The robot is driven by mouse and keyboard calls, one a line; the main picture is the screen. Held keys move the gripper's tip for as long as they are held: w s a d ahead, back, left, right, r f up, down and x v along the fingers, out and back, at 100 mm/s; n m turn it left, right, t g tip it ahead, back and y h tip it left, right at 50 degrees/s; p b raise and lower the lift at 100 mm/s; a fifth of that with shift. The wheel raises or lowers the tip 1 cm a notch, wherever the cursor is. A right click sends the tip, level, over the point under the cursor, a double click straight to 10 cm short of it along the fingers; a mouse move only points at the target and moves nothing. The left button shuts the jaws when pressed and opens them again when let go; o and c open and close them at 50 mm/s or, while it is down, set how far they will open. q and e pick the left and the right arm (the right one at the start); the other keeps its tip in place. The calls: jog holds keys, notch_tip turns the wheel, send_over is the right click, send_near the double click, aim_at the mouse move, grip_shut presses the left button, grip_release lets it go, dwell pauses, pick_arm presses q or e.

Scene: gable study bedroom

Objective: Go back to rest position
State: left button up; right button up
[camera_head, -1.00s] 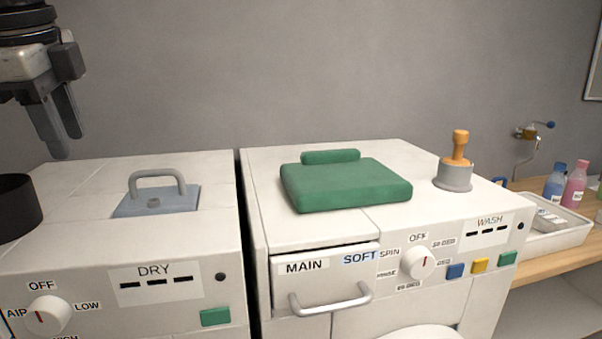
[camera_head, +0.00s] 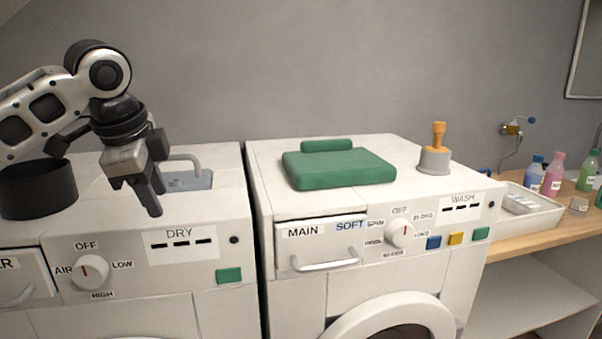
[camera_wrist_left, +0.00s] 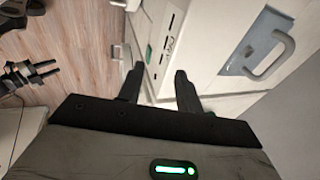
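My left gripper (camera_head: 137,198) hangs in front of the dryer (camera_head: 205,255), fingers pointing down, near the blue-grey lid with a grey handle (camera_head: 190,180). In the left wrist view, its two fingers (camera_wrist_left: 158,80) are apart with nothing between them, so it is open and empty. My right gripper is outside the head view. A dark two-pronged part (camera_wrist_left: 30,75) at the left edge of the wrist view looks like it; it is too small to tell its finger state.
A black round container (camera_head: 38,192) stands on the dryer's left. The washer (camera_head: 300,210) carries a folded green cloth (camera_head: 340,168) and an orange-handled stamp-like thing (camera_head: 437,145) on a grey base. A wooden counter (camera_head: 540,225) with a white tray (camera_head: 528,220) and bottles (camera_head: 553,175) is at right.

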pick_arm(q)
jog(key=s+d+f+n+t+h, duration=0.15)
jog(key=d+f, duration=0.35)
jog(key=f, duration=0.5)
jog(key=d+f+n+h, duration=0.1)
jog(key=d+f+h, duration=0.2)
jog(key=d+f, duration=0.5)
jog(key=s+d+f+n+t+h, duration=0.1)
jog(key=d+f+n+h, duration=0.15)
jog(key=f, duration=0.95)
jog(key=s+a+f+n+t+y, duration=0.1)
jog(key=s+a+f+n+y, duration=0.1)
jog(key=s+a+f+n, duration=0.2)
jog(key=s+a+f+n+t+y, duration=0.2)
jog(key=s+a+f+n, duration=0.2)
jog(key=s+f, duration=0.7)
jog(key=s, duration=0.6)
jog(key=shift+s+a+y, duration=0.15)
jog(key=shift+a+y, duration=0.2)
jog(key=shift+y, duration=0.05)
jog(key=shift+t, duration=0.25)
